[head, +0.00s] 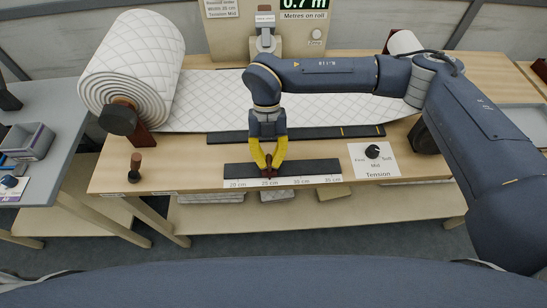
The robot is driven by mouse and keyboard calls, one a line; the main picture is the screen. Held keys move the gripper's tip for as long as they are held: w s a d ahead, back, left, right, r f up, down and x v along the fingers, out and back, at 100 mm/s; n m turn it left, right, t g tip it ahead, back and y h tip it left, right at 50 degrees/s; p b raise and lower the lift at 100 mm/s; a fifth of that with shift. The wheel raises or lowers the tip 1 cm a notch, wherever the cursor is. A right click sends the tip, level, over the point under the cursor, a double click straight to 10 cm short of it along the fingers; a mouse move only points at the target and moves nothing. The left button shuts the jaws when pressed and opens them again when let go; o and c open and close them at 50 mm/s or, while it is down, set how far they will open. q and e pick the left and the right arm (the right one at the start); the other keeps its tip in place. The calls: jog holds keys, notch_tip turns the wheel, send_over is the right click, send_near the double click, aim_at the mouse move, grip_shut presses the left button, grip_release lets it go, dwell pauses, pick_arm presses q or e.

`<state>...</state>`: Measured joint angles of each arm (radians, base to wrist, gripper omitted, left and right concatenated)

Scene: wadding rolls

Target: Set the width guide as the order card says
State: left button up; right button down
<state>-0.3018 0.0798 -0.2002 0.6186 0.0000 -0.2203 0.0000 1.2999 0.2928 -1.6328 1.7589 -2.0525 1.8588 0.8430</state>
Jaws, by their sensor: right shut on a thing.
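The width guide is a dark rail (318,167) at the table's front, above a white scale (287,181) marked 20 to 35 cm. Its dark red slider (268,178) stands at about the 25 cm mark. My right gripper (268,163), with yellow fingers, points down and is shut on the slider, partly hiding it. The order card (222,8) on the back panel is cut off at the top; it reads Tension Mid, and its width figure is too small to read surely. My left gripper is not in view.
A quilted wadding roll (133,65) stands at the left, its sheet (210,100) running right under my arm. A tension dial (372,151) is right of the guide. A dark-knobbed handle (136,165) is at left. A display (305,4) reads 0.7 m.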

dwell(0.3)
jog(key=c, duration=1.5)
grip_release()
jog(key=shift+o, duration=0.2)
jog(key=v, duration=1.2)
